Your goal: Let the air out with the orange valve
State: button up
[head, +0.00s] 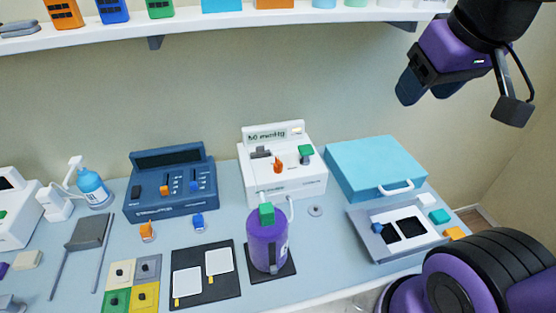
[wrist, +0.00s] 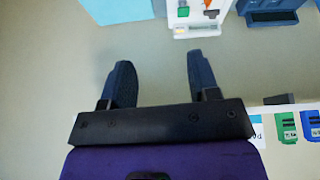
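The orange valve (head: 278,164) stands upright on the front of a white pump unit (head: 303,186) on the table, between a grey part and a green knob (head: 306,151). The unit's display (head: 268,136) appears to read 50 mmHg. In the wrist view the orange valve (wrist: 209,4) shows at the top edge, partly cut off. My gripper (head: 425,95) is raised at the upper right, well away from the valve. In the wrist view my gripper (wrist: 158,75) has its two fingers spread apart with nothing between them.
A purple canister (head: 266,245) with a green top stands in front of the unit. A blue stimulator box (head: 170,182) is to its left and a light blue case (head: 377,167) to its right. A shelf (head: 200,37) with several small devices runs above. The air around my gripper is free.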

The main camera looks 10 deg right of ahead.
jog(key=shift+o, duration=0.8)
jog(key=w+a+f+n+g, duration=0.1)
jog(key=w+a+f+n, duration=0.1)
jog(key=w+n, duration=0.3)
jog(key=w+a, duration=0.1)
jog(key=w, duration=0.3)
jog(key=shift+f+h, duration=0.15)
jog(key=shift+h, duration=0.15)
jog(key=n+g, duration=0.4)
jog(key=n, duration=0.8)
send_over(278, 160)
notch_tip(278, 160, down, 19)
notch_tip(278, 160, down, 10)
jog(key=shift+w+f, duration=0.1)
jog(key=c, duration=0.9)
